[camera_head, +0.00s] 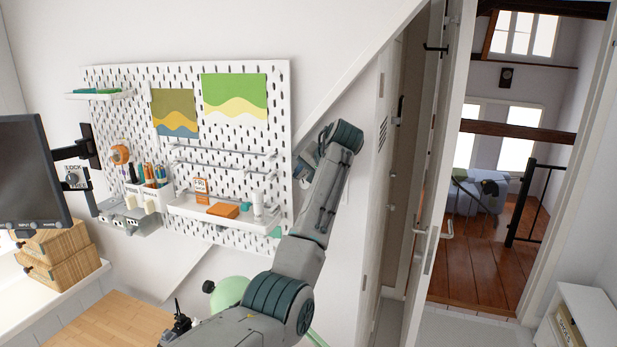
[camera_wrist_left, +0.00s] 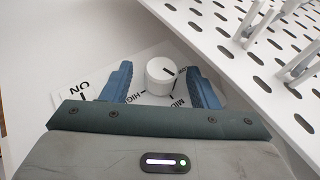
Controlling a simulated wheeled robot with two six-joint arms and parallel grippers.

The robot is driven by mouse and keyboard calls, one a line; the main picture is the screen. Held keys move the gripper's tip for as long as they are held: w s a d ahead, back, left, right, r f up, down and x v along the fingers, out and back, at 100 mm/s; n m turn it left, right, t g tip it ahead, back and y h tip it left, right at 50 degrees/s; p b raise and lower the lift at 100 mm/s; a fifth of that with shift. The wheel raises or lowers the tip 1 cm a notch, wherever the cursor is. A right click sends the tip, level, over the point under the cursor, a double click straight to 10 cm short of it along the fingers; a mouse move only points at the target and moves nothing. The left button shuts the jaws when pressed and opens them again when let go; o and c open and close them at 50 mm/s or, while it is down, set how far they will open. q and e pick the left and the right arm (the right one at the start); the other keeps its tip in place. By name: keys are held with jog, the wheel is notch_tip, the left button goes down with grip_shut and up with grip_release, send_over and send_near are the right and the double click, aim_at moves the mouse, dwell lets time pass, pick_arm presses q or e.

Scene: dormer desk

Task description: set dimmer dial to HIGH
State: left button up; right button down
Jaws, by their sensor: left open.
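The dimmer dial (camera_wrist_left: 160,79) is a white round knob on a white label plate in the left wrist view. HIGH is printed at its lower left and MID at its lower right, partly by a finger. A small dark mark shows on the knob's upper right; its exact setting is hard to read. My left gripper (camera_wrist_left: 160,68) is open, with one blue finger on each side of the knob and gaps visible. In the head view my left gripper (camera_head: 308,150) is at the pegboard's right edge, partly hidden by my arm, and the dial is hidden. My right gripper is not seen.
The pegboard (camera_head: 235,135) stands left of my arm, with a shelf (camera_head: 190,208) holding an orange box. The monitor (camera_head: 30,170) and wooden boxes (camera_head: 60,255) are at the left. A door (camera_head: 435,170) stands open at the right. ON lettering shows left in the wrist view.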

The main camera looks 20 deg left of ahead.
pick_arm(q)
jog(key=shift+w+a+f, duration=0.1)
jog(key=shift+a+f, duration=0.05)
jog(key=shift+a, duration=0.05)
jog(key=c, duration=1)
jog(key=y, duration=0.1)
jog(key=y+b, duration=0.1)
jog(key=f+y+b, duration=0.1)
jog(key=shift+d+m+t, duration=0.25)
jog(key=shift+m+t, duration=0.05)
jog(key=shift+m, duration=0.1)
jog(key=shift+y+b, duration=0.7)
jog(key=shift+y, duration=0.2)
jog(key=shift+r+m, duration=0.2)
jog(key=shift+m, duration=0.1)
jog(key=o, duration=1)
jog(key=shift+d, duration=0.1)
